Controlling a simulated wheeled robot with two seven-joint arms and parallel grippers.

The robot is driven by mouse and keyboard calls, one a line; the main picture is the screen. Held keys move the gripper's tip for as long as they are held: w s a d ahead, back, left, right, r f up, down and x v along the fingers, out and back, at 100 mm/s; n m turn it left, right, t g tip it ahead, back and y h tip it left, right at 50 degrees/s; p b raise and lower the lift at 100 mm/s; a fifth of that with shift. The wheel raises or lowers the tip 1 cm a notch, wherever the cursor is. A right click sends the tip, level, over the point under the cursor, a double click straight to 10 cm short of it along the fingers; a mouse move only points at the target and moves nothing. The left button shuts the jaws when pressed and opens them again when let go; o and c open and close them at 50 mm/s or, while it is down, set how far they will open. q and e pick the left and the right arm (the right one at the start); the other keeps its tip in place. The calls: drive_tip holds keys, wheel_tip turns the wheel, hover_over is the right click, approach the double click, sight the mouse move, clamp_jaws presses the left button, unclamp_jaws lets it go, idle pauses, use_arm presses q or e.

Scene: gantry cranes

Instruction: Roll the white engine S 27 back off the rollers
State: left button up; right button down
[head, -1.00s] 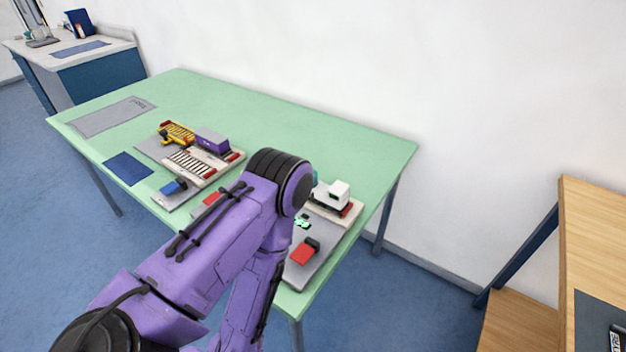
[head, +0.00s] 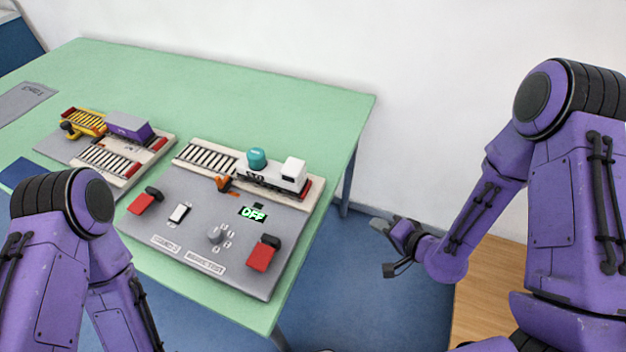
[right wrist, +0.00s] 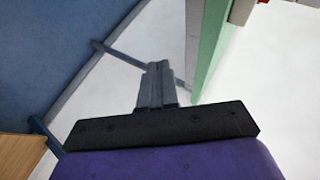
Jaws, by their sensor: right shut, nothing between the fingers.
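The white engine (head: 292,176) with a teal dome (head: 256,159) stands at the right end of the track on the grey control board (head: 190,243). The striped roller section (head: 208,157) lies to its left. An orange lever (head: 224,184) stands at the front of the track, just left of the engine. My right gripper (head: 382,229) is shut and empty, out past the table's right edge and well apart from the engine. In the right wrist view its fingers (right wrist: 156,85) are together. My left arm comes in at the lower left; its gripper is out of sight.
The board carries a display reading OFF (head: 253,214), a knob (head: 215,235), a white switch (head: 179,214) and red pedals (head: 261,254). A second board with a purple wagon (head: 128,127) and yellow crane (head: 84,122) is further left. The green table (head: 270,90) is clear behind.

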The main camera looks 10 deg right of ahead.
drive_tip(key=w+a+r+t+y+b, duration=0.2)
drive_tip(key=w+r+y, duration=0.25)
drive_tip(key=r, duration=0.25)
drive_tip(key=n+g+y+b, duration=0.2)
drive_tip(key=n+g+y, duration=0.1)
drive_tip(key=y, duration=0.3)
approach(303, 170)
use_arm(q)
wheel_tip(303, 170, down, 4)
drive_tip(key=shift+s+a+f+p, duration=0.1)
drive_tip(key=shift+a+f+p, duration=0.1)
drive_tip(key=shift+p, duration=0.3)
use_arm(e)
drive_tip(key=x, duration=0.6)
drive_tip(key=shift+w+a, duration=0.15)
drive_tip(key=shift+a, duration=0.25)
